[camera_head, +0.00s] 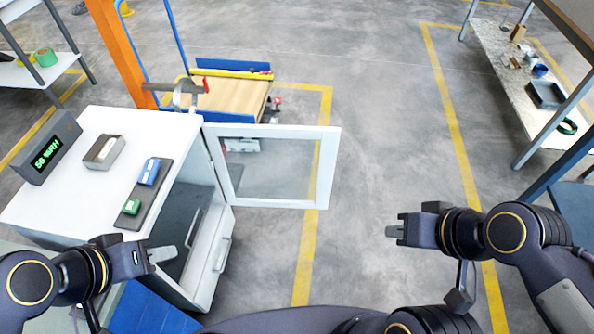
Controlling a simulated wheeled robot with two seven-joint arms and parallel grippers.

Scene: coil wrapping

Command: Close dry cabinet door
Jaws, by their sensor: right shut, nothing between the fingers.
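The white dry cabinet (120,122) stands at the left. Its door (328,170), a white frame around a clear pane, stands wide open and reaches to the right from the cabinet's front edge. The dark cabinet interior shows through the opening, with a white drawer front and handle below. My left gripper (162,254) is in front of the cabinet opening, apart from the door; its fingers overlap, so I cannot tell if it is open. My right gripper (392,231) is shut and empty, to the right of the door's free edge and apart from it.
On the cabinet top are a humidity display (48,147), a grey tray (104,152) and a dark mat (127,218) with blue and green items. A cart (232,92) stands behind the door. A shelf (500,70) is at upper right. The floor between door and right gripper is clear.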

